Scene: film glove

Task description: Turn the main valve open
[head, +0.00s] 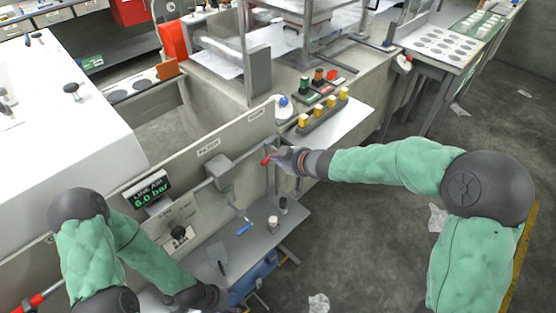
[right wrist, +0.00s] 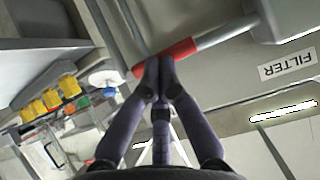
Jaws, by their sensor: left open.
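A valve lever with a red grip (head: 266,161) stands by the grey panel beneath the FILTER label. In the right wrist view the red grip (right wrist: 182,48) sits at the end of a pale metal lever. My right gripper (head: 277,158) is at this red grip. In the right wrist view its fingertips (right wrist: 159,62) are close together and overlap the grip, which runs across them. They look shut against it rather than around it; contact is hard to judge. My left gripper (head: 228,304) is low at the bottom edge, open, its fingers mostly cut off.
A display (head: 148,190) reads "Line Air 6.0 bar". A grey box (head: 220,171) and a blue-handled tool (head: 243,227) are left of the red grip. A lower shelf (head: 258,240) holds small items. A rack of yellow-topped pieces (head: 323,112) stands behind my right gripper.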

